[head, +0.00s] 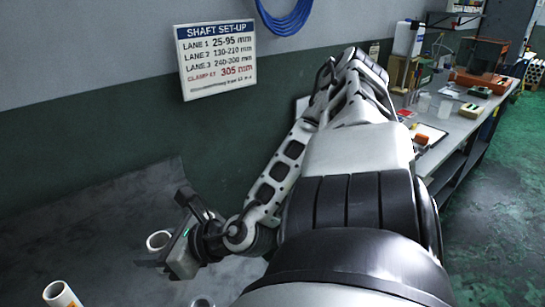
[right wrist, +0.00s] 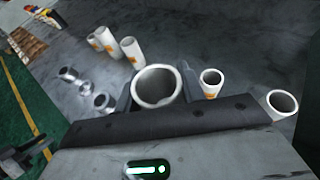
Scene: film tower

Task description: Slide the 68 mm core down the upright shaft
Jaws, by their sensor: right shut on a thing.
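My right gripper (head: 164,234) reaches low over the grey surface at the lower left of the head view. It is shut on a wide white core (head: 157,240). In the right wrist view the core (right wrist: 158,87) sits between the two dark fingers, its round open end facing the camera. No size mark on it can be read. I cannot make out the upright shaft in either view. A dark jaw-like part at the lower left of the wrist view looks like my left gripper (right wrist: 27,150); its opening is unclear.
Small metal rings (right wrist: 103,102) lie to the left. A cluttered bench (head: 455,122) runs along the wall. A sign (head: 215,60) lists lanes.

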